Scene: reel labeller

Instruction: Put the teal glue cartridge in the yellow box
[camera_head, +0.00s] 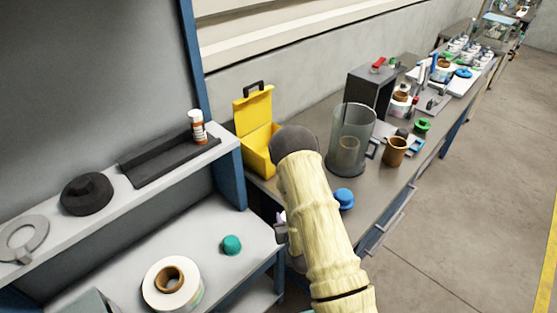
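A small teal rounded object (232,245), which I take to be the glue cartridge, lies on the lower light grey shelf (205,225). The yellow box (257,158) stands on the workbench near its left end, against the wall. Its lid is raised and tilted back, and its right side is partly hidden by my arm. My gripper (281,232) is mostly hidden behind my cream-coloured arm. Only dark and pale bits of it show, to the right of the teal object and apart from it. Its fingers cannot be made out.
A white roll (172,286) lies on the lower shelf. The upper shelf holds a dark tray (165,163), a white-and-orange bottle (197,127) and a black knob-like object (87,194). A clear cylinder (350,141), a brown cup (396,151) and a blue object (345,198) stand on the workbench.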

